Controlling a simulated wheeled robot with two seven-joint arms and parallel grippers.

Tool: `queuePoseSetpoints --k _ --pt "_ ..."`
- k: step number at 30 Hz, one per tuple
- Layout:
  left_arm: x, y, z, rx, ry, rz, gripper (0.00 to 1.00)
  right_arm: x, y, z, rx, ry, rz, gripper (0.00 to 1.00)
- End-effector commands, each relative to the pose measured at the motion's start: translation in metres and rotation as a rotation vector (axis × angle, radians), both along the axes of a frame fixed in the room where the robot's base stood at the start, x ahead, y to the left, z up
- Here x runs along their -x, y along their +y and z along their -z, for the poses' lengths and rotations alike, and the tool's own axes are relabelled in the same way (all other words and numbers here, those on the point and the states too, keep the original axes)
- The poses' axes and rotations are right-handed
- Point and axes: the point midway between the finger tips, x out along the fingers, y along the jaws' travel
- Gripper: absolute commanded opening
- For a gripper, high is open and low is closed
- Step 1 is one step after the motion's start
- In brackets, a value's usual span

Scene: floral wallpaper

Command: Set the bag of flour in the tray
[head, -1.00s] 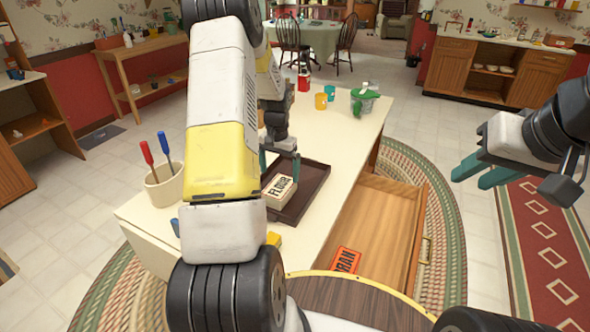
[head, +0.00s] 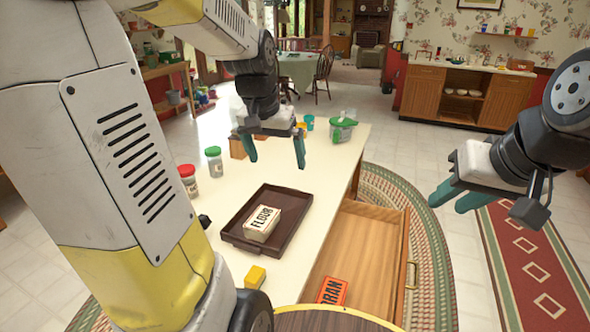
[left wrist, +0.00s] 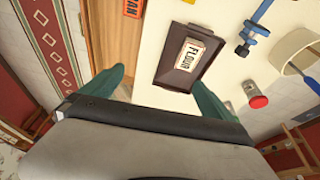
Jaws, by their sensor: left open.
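The bag of flour (head: 262,222), a small cream block with dark lettering, lies in the dark brown tray (head: 235,228) on the white table. The flour (left wrist: 189,54) and the tray (left wrist: 166,74) also show in the left wrist view, beyond the fingertips. My left gripper (head: 275,153) is open and empty, raised above and behind the tray, clear of the flour. Its green fingers (left wrist: 160,85) are wide apart in the left wrist view. My right gripper (head: 453,198) is at the right, over the floor beyond the open drawer, with its fingers apart and nothing between them.
The open wooden drawer (head: 350,250) holds an orange box (head: 332,291). A yellow block (head: 255,277) lies near the table's front. Jars with red (head: 187,180) and green lids (head: 214,161) stand left of the tray. A green-and-clear container (head: 342,129) stands at the far end.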

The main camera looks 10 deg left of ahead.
Motion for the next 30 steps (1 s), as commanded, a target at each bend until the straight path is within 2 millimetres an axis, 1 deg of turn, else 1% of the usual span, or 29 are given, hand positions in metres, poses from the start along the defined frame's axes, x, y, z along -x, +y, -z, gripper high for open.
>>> queuePoseSetpoints --k 1,3,6,9,12,15,18,30 --pt "0.018 -0.009 -0.012 0.011 -0.035 -0.001 0.99 0.0 0.0 0.0 0.0 0.0 0.0 0.33" --pt "0.041 -0.019 -0.023 0.032 -0.073 -0.003 0.99 0.0 0.0 0.0 0.0 0.0 0.0 0.33" --pt "0.074 -0.032 -0.033 0.064 -0.124 -0.007 0.99 0.0 0.0 0.0 0.0 0.0 0.0 0.33" --pt "0.102 -0.043 -0.038 0.094 -0.168 -0.009 0.99 0.0 0.0 0.0 0.0 0.0 0.0 0.33" --pt "0.122 -0.05 -0.038 0.12 -0.199 -0.01 0.99 0.0 0.0 0.0 0.0 0.0 0.0 0.33" --pt "0.134 -0.054 -0.038 0.137 -0.217 -0.011 0.99 0.0 0.0 0.0 0.0 0.0 0.0 0.33" --pt "0.14 -0.056 -0.037 0.144 -0.226 -0.011 0.99 0.0 0.0 0.0 0.0 0.0 0.0 0.33" --pt "0.14 -0.056 -0.037 0.145 -0.227 -0.012 0.99 0.0 0.0 0.0 0.0 0.0 0.0 0.33"
